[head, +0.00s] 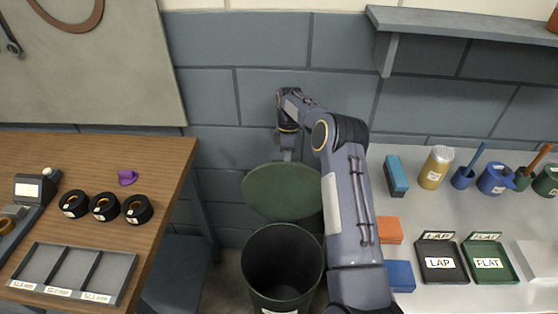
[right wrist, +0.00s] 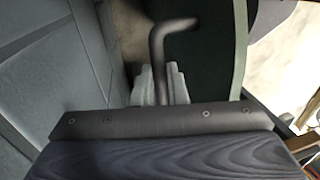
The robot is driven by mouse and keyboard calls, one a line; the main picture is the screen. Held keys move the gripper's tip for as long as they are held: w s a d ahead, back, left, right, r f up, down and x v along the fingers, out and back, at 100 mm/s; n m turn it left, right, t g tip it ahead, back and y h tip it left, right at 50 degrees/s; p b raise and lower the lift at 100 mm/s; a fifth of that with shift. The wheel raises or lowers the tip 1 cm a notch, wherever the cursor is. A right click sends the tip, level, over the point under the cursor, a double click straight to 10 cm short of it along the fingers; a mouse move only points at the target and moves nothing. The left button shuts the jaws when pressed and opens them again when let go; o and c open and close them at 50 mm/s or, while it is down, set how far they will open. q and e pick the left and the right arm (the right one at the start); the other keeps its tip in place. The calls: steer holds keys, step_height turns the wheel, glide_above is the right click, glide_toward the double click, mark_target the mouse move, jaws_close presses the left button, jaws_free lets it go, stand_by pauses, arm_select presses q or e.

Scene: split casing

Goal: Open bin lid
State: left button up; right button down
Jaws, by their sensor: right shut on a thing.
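A dark green round bin (head: 250,262) stands open on the floor between the two tables, and its dark inside shows. Its green lid (head: 282,192) is raised at the bin's back edge, tilted with a broad face toward the head camera. My right gripper (head: 288,155) is behind the lid's top edge, partly hidden. In the right wrist view, its pale fingers (right wrist: 160,85) are shut on a dark bent handle (right wrist: 158,40) beside the green lid (right wrist: 205,60). My left gripper is not in view.
A wooden table (head: 165,165) with black rings, a purple piece and a divided tray (head: 75,272) stands left. A grey bench (head: 405,215) with blocks, cups and labelled trays stands right. A block wall (head: 245,55) is close behind the bin, and a shelf (head: 460,22) hangs upper right.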

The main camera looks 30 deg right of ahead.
steer(key=shift+w+d+f, duration=0.25)
steer(key=shift+d+f, duration=0.1)
steer(key=shift+f, duration=0.3)
steer(key=c, duration=1.5)
jaws_free()
steer(key=shift+w+d, duration=0.1)
steer(key=shift+o, duration=0.2)
steer(key=shift+r, duration=0.2)
steer(key=a+v, duration=0.1)
steer(key=v, duration=0.6)
steer(key=shift+d+r, duration=0.4)
steer(key=shift+d, duration=0.1)
steer(key=shift+w, duration=0.1)
